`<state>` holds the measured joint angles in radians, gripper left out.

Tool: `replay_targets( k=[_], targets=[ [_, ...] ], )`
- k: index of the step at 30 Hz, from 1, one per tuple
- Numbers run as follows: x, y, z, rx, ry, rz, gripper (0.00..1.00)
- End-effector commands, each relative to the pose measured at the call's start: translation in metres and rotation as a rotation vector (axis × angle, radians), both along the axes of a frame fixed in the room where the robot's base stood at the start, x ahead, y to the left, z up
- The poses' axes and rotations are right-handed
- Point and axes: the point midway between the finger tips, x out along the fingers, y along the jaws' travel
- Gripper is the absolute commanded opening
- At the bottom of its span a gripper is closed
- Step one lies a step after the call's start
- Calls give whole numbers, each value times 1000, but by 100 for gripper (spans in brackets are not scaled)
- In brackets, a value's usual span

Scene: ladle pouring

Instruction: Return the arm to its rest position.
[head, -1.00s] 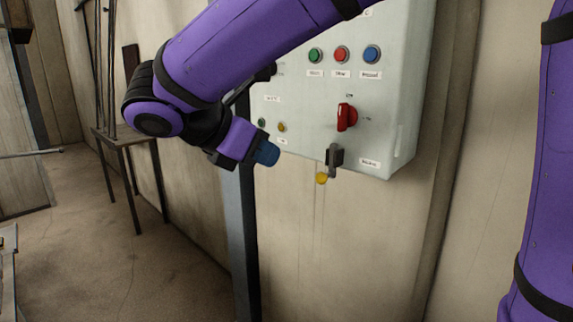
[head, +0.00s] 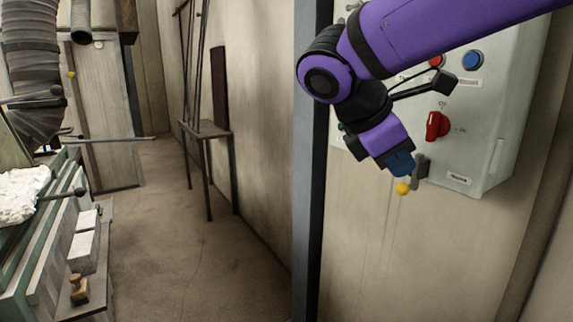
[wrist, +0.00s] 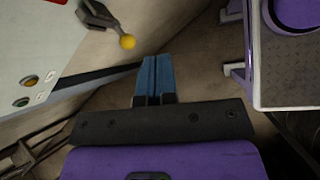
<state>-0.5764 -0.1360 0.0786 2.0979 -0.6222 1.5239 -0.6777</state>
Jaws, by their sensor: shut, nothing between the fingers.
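My gripper (head: 401,165) is at the end of my purple arm, in front of the wall-mounted control panel (head: 500,130) in the head view. Its blue fingers point down and to the right. In the wrist view the two blue fingers (wrist: 156,75) lie side by side, shut, with nothing between them. A grey lever with a yellow ball (head: 403,188) is by the panel's lower edge, close to the fingertips in the head view. In the wrist view the yellow ball (wrist: 128,42) is left of the fingertips and apart from them.
The panel has a red rotary switch (head: 437,126) and a blue button (head: 473,60). At left stand a bench (head: 40,240) with levers and a large ribbed hose (head: 32,70). A small rack (head: 205,130) stands by the wall. The floor (head: 190,270) between is clear.

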Motion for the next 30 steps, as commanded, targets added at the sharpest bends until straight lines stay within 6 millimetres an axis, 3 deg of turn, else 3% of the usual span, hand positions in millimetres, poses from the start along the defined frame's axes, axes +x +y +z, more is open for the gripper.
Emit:
replay_targets(
  k=[1, 3, 12, 21, 30],
  targets=[
    [-10, -20, -1, 73, -43, -81, 0],
    [-23, -39, -6, 174, -103, -192, 0],
    [-79, -95, -28, 593, -396, -704, 0],
    [-117, -116, -44, 924, -670, -1145, 0],
    [-123, -119, -47, 1005, -736, -1250, 0]
  ],
)
